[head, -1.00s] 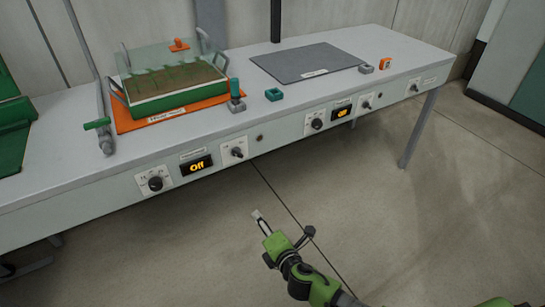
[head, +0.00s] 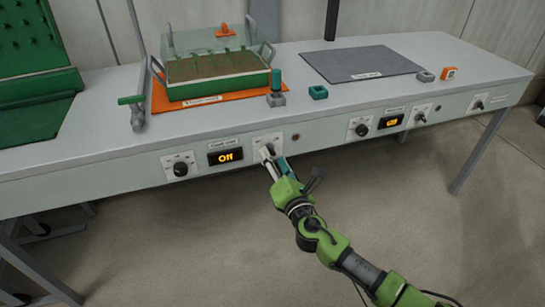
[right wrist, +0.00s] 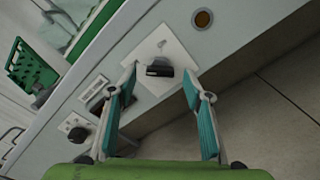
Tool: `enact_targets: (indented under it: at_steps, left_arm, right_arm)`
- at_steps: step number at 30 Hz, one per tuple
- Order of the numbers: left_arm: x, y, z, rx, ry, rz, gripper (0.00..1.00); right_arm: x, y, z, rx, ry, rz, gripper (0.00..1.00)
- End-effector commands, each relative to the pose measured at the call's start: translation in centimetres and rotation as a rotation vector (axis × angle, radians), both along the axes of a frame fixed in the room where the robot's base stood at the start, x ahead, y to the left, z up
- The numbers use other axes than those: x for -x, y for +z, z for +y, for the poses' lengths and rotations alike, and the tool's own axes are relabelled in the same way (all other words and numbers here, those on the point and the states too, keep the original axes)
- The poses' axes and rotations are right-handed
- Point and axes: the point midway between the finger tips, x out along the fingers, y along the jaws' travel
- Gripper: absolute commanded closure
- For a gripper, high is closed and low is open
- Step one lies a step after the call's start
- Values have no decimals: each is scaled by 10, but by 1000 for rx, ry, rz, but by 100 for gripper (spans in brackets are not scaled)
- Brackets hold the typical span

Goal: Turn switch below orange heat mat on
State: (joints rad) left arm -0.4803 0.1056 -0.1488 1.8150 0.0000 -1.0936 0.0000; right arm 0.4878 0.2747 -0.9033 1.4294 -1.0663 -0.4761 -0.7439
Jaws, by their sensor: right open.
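The orange heat mat (head: 166,103) lies on the bench under a green planting tray. On the bench front below it are a display reading "Off" (head: 226,156), a round knob (head: 180,169) to its left, and a small switch (head: 267,150) on a white plate to its right. My right gripper (head: 274,164) is at that white plate. In the right wrist view the open jaws (right wrist: 161,88) have the dark switch (right wrist: 160,68) between and just beyond their fingertips; contact cannot be told. My left gripper is not in view.
A grey mat (head: 362,64) lies further right, with a second knob (head: 361,130), display (head: 391,121) and switch (head: 420,117) below it. Small teal (head: 318,92) and orange (head: 449,73) blocks sit on the bench. The floor in front is clear.

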Motion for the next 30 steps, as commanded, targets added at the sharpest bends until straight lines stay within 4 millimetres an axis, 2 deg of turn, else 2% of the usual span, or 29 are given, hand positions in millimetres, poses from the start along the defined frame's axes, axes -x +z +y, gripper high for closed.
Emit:
enact_targets:
  at_steps: [6, 16, 20, 21, 30]
  left_arm:
    - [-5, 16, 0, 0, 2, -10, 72]
    - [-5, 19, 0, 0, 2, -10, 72]
    - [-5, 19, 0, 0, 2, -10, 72]
    - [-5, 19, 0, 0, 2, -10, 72]
    - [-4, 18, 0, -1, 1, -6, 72]
  right_arm:
    - [-20, -1, 7, 0, 0, 0, 54]
    - [-23, 0, 7, -2, 1, 1, 54]
    - [-23, 0, 7, -1, 1, 1, 88]
    - [-23, 0, 7, -1, 1, 1, 93]
    - [-22, -1, 7, -20, -1, 7, 92]
